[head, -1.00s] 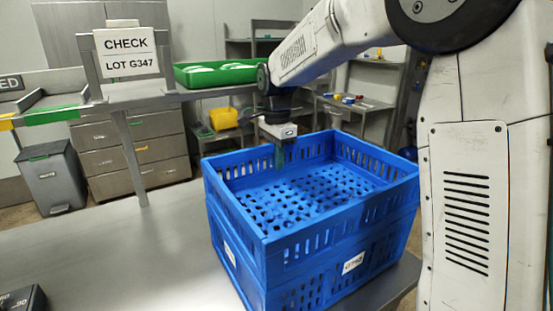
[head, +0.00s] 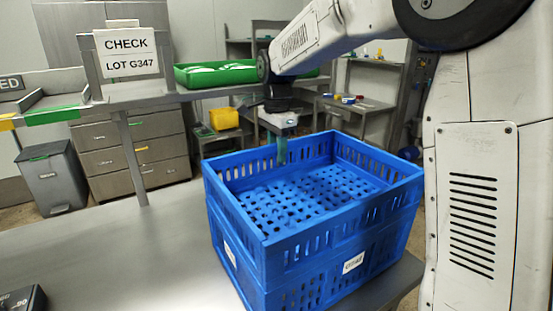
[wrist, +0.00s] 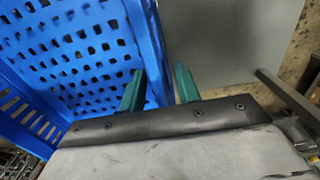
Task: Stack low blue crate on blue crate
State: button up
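The low blue crate (head: 345,228) sits on top of the blue crate (head: 320,287) on the metal table. Their sides look lined up, and the upper crate looks level. My gripper (head: 281,150) is at the far left wall of the low crate, with a green finger showing just inside it. In the wrist view, the two green fingers (wrist: 160,88) are apart, with the wall of the low crate (wrist: 150,45) between them. A gap shows beside the right finger, so my gripper looks open. The lower crate is mostly hidden in the wrist view.
A raised shelf (head: 160,100) behind the table holds a green tray (head: 215,75) and a sign (head: 127,52) reading CHECK LOT G347. The table (head: 130,250) is bare left of the crates, apart from a dark object (head: 22,298) at the front left corner.

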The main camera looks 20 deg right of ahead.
notch_tip(320, 180, up, 9)
jog(key=shift+r, duration=0.2)
dwell(0.5)
